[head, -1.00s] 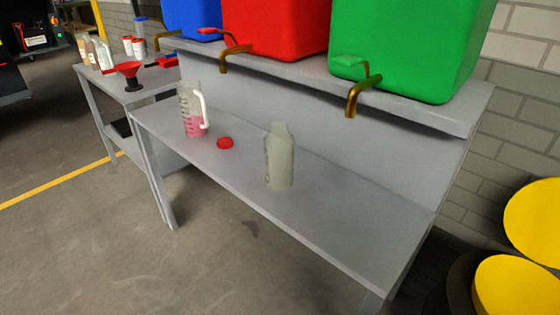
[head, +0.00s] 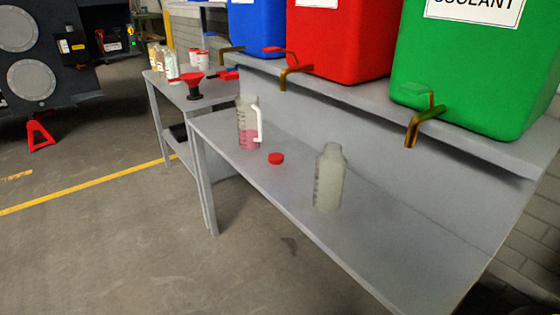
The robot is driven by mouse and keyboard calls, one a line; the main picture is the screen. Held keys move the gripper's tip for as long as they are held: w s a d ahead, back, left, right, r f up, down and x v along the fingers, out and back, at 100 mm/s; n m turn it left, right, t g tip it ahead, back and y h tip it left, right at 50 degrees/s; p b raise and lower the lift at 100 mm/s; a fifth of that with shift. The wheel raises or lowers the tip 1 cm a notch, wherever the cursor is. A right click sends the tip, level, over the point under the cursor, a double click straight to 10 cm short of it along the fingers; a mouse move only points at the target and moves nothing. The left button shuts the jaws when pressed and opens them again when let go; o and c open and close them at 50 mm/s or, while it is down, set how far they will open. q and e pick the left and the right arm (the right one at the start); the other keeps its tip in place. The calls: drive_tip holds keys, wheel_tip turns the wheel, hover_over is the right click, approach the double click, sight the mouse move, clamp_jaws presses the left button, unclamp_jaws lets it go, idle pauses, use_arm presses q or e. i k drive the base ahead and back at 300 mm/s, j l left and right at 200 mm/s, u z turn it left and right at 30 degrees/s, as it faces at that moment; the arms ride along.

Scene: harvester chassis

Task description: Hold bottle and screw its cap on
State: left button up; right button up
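A translucent grey-green bottle (head: 329,180) stands upright on the grey bench. Its neck is open, with no cap on it. A red cap (head: 276,158) lies on the bench to the left of the bottle, apart from it. Neither of my grippers shows in the head view.
A measuring jug (head: 248,124) with pink liquid stands left of the cap on the bench (head: 270,196). Blue, red (head: 340,40) and green (head: 470,75) tanks with brass taps stand on a shelf above. A second table (head: 196,103) holds a red funnel (head: 193,84) and containers. The bench front is clear.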

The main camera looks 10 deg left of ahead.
sight(331, 166)
drive_tip(key=i+j+z, duration=0.1)
drive_tip(key=z, duration=0.35)
drive_tip(key=i+j+z, duration=0.1)
drive_tip(key=j+z, duration=0.5)
drive_tip(key=j, duration=0.15)
drive_tip(key=i+j+z, duration=0.15)
drive_tip(key=j, duration=0.2)
drive_tip(key=i+j, duration=0.1)
drive_tip(key=j, duration=1.05)
drive_tip(key=z, duration=0.05)
